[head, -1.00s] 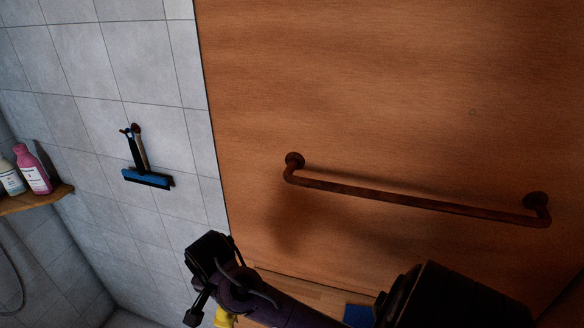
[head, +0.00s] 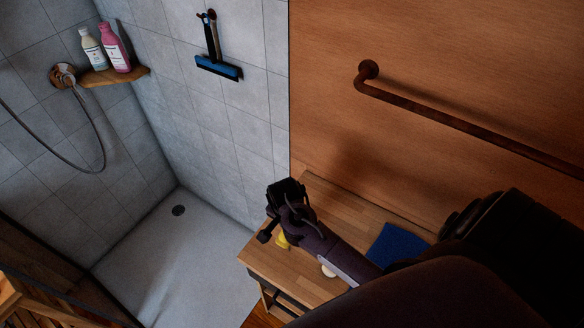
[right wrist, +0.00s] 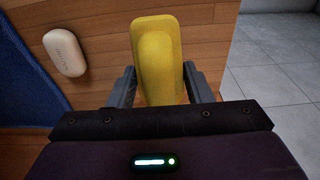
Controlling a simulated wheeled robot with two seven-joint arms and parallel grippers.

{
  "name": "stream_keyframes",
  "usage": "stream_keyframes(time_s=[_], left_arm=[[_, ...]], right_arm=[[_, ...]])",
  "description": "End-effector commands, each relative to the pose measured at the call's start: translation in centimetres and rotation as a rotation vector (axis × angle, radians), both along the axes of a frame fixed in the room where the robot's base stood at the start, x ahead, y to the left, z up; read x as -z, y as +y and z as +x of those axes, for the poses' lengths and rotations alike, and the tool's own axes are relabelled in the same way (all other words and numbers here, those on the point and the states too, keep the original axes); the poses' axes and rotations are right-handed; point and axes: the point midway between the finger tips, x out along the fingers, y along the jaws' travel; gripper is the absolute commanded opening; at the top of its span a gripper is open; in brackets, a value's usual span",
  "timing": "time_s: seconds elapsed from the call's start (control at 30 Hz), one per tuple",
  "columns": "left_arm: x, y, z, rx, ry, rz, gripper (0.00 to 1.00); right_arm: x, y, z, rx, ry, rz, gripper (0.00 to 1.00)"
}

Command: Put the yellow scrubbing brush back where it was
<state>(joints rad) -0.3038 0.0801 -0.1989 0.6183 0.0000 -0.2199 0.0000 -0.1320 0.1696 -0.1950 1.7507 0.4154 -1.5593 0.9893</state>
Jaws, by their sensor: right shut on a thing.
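The yellow scrubbing brush (right wrist: 158,50) is between the two dark fingers of my right gripper (right wrist: 159,72) in the right wrist view. The gripper is shut on it. In the head view only a small yellow part of the brush (head: 283,241) shows beside my right gripper (head: 270,226), over the left end of a wooden bench top (head: 345,212). I cannot tell whether the brush touches the wood. My left gripper is in neither view.
A blue cloth (head: 397,246) and a white soap bar (right wrist: 66,52) lie on the bench. A rusty towel bar (head: 450,120) is on the wooden wall. Left are the shower floor (head: 190,255), a squeegee (head: 218,66) and a shelf (head: 115,75) with two bottles.

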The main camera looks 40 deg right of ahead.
Motion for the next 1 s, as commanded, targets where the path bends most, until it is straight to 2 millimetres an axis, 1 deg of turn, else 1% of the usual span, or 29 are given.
stream_keyframes(time_s=[0.13,0.3,0.4,0.77,0.8,0.93,1.0], left_arm=[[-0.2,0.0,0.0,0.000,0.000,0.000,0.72],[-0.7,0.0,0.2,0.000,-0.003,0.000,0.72],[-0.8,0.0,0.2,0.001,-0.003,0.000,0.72],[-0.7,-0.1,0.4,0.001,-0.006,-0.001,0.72],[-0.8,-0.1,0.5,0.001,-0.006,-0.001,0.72],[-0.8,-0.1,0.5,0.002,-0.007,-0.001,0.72],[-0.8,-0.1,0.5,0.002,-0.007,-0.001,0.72]], right_arm=[[1.1,0.0,0.0,0.000,-0.001,0.000,0.27],[3.4,0.0,0.0,0.000,0.002,0.000,0.27],[4.3,0.1,0.0,0.000,-0.001,0.001,0.27],[4.8,0.0,0.1,0.000,-0.002,0.001,0.27],[4.7,0.0,0.0,-0.001,-0.001,0.000,0.49],[4.7,0.0,0.0,-0.001,-0.001,0.000,0.66],[4.7,0.0,0.0,-0.001,-0.001,0.000,0.67]])
